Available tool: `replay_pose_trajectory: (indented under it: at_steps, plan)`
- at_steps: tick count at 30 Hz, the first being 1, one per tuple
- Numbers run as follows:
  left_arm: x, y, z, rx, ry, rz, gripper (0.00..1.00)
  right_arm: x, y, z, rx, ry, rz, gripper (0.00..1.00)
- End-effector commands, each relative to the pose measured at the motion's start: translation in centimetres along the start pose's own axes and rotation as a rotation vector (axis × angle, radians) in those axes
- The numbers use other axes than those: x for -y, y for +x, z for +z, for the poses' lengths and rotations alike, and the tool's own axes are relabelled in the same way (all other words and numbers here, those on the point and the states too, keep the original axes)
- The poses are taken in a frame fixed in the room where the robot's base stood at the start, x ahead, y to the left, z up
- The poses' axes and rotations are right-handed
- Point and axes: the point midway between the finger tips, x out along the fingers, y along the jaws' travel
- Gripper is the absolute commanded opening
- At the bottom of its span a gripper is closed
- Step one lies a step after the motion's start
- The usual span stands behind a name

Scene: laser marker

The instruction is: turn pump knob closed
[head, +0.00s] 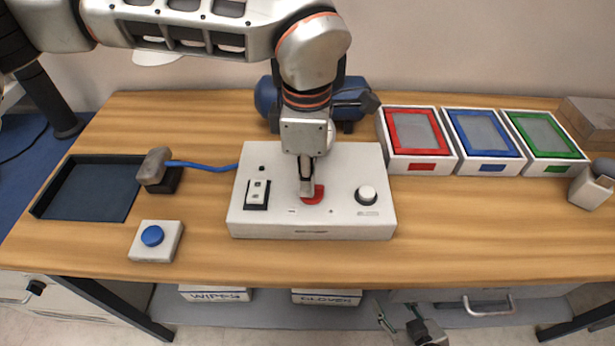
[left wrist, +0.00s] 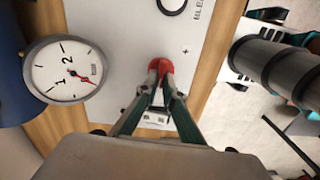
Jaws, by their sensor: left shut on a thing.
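The white pump box (head: 340,165) stands on the wooden table with a red knob (head: 313,196) on its top, near the middle. My left gripper (head: 306,187) reaches straight down from above and is shut on the red knob. The left wrist view shows the red knob (left wrist: 160,65) between the fingertips, partly covered by them. The round gauge (left wrist: 68,70) beside the blue tank (head: 268,97) has a red needle pointing to the lower right in that view. My right gripper (head: 398,316) is low in front of the table, partly cut off, its fingers apart and empty.
The box also carries a white rocker switch (head: 257,193) and a white round knob (head: 366,194). A blue button box (head: 157,240), a dark tray (head: 92,190) and a corded tool (head: 157,166) lie left. Three coloured-rim boxes (head: 485,140) stand right. The front right tabletop is clear.

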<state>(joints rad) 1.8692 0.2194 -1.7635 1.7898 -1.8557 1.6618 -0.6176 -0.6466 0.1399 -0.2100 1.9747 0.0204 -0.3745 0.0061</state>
Motion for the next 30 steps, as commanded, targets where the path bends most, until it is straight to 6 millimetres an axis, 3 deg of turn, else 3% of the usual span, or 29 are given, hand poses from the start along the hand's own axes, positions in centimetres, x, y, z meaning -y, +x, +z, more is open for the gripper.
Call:
replay_pose_trajectory:
  at_steps: [18,30]
  plan:
    - [0.42,0.02,0.11,0.0,-0.573,0.001,0.0,-0.22,0.38,0.23,-0.002,-0.007,0.005,0.4]
    - [0.6,0.0,0.23,-0.001,-0.811,0.0,0.0,-0.33,0.47,0.07,-0.007,-0.009,0.007,0.4]
